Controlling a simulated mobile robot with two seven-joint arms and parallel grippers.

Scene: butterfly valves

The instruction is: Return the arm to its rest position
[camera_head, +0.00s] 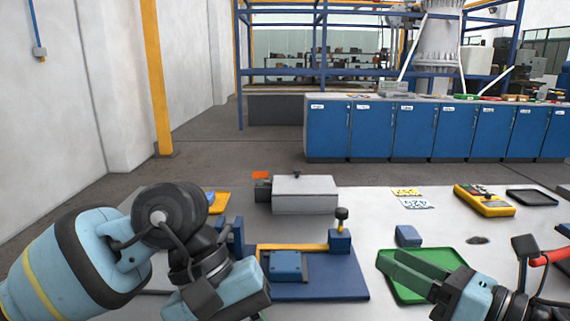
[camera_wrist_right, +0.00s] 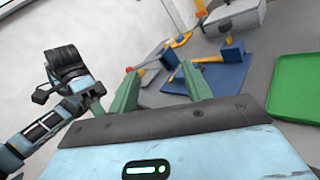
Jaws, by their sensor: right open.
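My right gripper (camera_head: 391,259) comes in from the right in the head view, its green fingers seen over a green tray (camera_head: 408,296). In the right wrist view the two fingers of this gripper (camera_wrist_right: 160,72) stand wide apart with nothing between them. My left arm comes in from the left in the head view and bends downward. The left gripper (camera_head: 262,316) barely shows at the bottom edge; its fingers are mostly hidden or out of frame.
A blue fixture plate (camera_head: 340,283) with a yellow bar and a black-knobbed post lies mid-table. A grey box (camera_head: 305,194) stands behind it. A small blue block (camera_head: 408,236), yellow meter (camera_head: 484,200) and black tray (camera_head: 531,197) lie right. Blue cabinets (camera_head: 410,132) stand beyond.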

